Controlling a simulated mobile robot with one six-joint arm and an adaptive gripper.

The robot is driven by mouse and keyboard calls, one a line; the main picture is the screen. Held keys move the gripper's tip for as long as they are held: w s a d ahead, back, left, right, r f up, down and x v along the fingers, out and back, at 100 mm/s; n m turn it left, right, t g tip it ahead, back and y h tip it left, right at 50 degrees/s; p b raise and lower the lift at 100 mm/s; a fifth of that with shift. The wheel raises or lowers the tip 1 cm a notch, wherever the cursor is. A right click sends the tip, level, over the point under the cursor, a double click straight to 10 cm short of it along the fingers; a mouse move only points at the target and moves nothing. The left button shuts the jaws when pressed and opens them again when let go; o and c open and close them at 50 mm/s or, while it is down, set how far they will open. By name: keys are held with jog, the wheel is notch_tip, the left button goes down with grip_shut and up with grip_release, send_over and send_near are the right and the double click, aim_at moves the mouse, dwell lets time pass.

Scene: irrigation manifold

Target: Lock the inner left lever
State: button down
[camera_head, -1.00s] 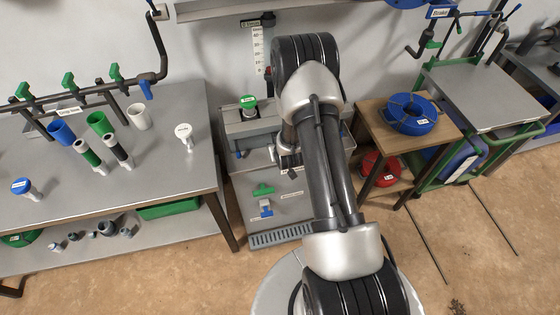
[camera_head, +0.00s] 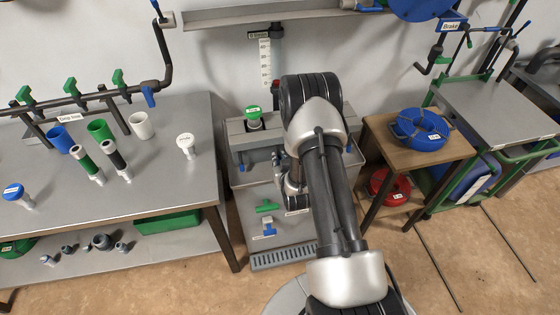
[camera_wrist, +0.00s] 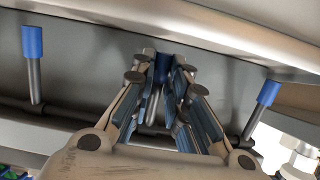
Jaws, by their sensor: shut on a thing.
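In the wrist view, my gripper (camera_wrist: 160,95) is closed around a lever with a blue handle (camera_wrist: 162,68), seen between its fingers. In the head view, my gripper is low beside the grey unit (camera_head: 240,140), mostly hidden by my arm. The held lever cannot be made out there. I cannot tell which lever is the inner left one.
The housing's overhanging edge (camera_wrist: 200,25) is close above my fingers, and a dark pipe (camera_wrist: 70,112) runs behind them. A steel bench (camera_head: 150,185) with cups and filters stands left. A wooden stand (camera_head: 440,152) with a blue hose coil (camera_head: 420,130) stands right.

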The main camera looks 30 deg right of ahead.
jog(key=shift+w+d+r, duration=0.1)
jog(key=shift+w+r, duration=0.1)
jog(key=c, duration=1.8)
grip_release()
jog(key=shift+w+f, duration=0.15)
jog(key=shift+o, duration=1.2)
jog(key=v, duration=1.2)
